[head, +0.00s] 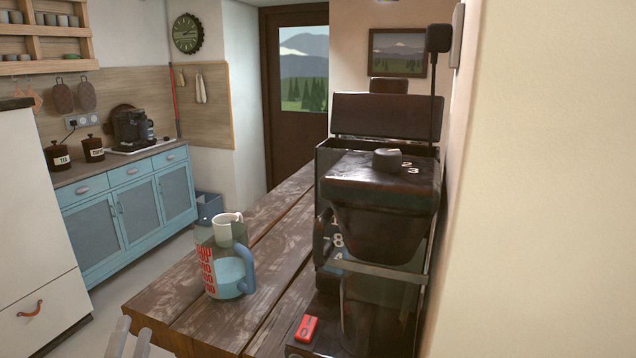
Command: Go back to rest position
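My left gripper (130,339) shows at the bottom left edge, low beside the wooden table (190,290). Its two grey fingers stand apart with nothing seen between them. My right gripper is not in view. On the table is a clear jug (207,266) with red lettering, a blue handle and some water inside. A dark coffee maker (380,210) stands at the table's right side. Its rear lid (385,117) is raised. A carafe with white numbers (335,242) sits in it, partly hidden. A red switch (307,328) is on its base.
A cream wall (540,180) closes off the right side. Blue cabinets (130,205) and a white unit (35,230) stand at left. Open floor (150,262) lies between them and the table.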

